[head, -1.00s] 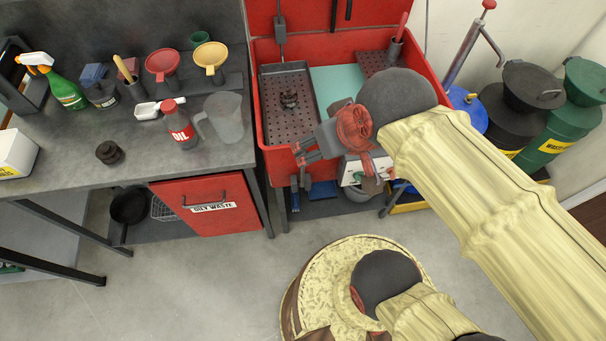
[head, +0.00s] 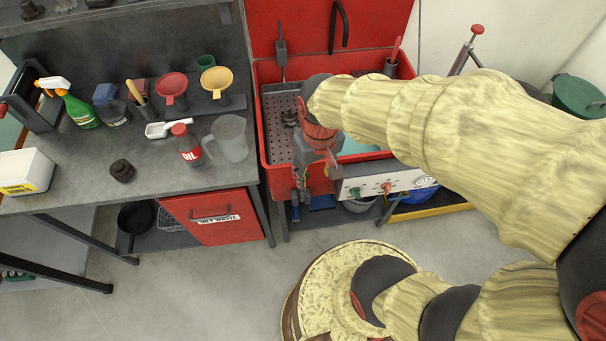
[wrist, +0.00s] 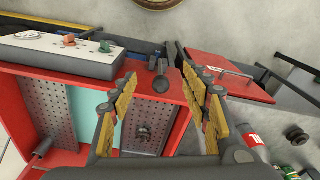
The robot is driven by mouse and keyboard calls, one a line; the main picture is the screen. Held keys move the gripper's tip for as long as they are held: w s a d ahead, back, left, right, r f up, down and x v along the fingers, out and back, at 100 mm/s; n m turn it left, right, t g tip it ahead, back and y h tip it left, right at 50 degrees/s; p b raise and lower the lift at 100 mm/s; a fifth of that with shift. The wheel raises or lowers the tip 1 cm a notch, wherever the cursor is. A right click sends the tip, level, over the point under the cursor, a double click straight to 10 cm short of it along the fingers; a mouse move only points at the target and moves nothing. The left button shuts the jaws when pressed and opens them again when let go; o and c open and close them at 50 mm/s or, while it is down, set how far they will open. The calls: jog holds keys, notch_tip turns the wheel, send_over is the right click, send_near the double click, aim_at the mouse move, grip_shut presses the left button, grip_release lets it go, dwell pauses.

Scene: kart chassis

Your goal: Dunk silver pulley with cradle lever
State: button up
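A dark grey metallic pulley-like part (head: 290,117) sits on the left perforated tray (head: 276,142) of the red wash tub; the wrist view also shows this part (wrist: 143,132). A lever with a dark round knob (wrist: 161,84) stands at the tub's front edge in the wrist view; in the head view my gripper and arm crowd that spot. My gripper (head: 300,188) is at the tub's front left, pointing downward. In the wrist view its two yellow-padded fingers (wrist: 160,74) are spread, with the knob showing between them. I cannot tell any contact.
The tub (head: 262,122) holds teal liquid (head: 362,146) right of the tray. A white control panel (head: 386,186) is on its front. Left are a red oily-waste cabinet (head: 214,217) and a workbench with an oil bottle (head: 187,147) and a jug (head: 231,139). The floor before them is clear.

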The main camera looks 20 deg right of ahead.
jog(key=shift+g, duration=0.4)
jog(key=w+f, duration=0.2)
jog(key=f, duration=0.1)
jog(key=w+f+p, duration=0.1)
jog(key=w+f, duration=0.1)
jog(key=f, duration=0.1)
jog(key=w+f+p, duration=0.1)
jog(key=w+f, duration=0.1)
jog(key=f, duration=0.1)
jog(key=shift+w+f, duration=0.1)
jog(key=shift+w, duration=0.25)
jog(key=shift+w+f, duration=0.15)
jog(key=shift+f, duration=0.05)
jog(key=shift+f+b, duration=0.9)
jog(key=shift+f, duration=2.7)
jog(key=c, duration=1.1)
grip_shut()
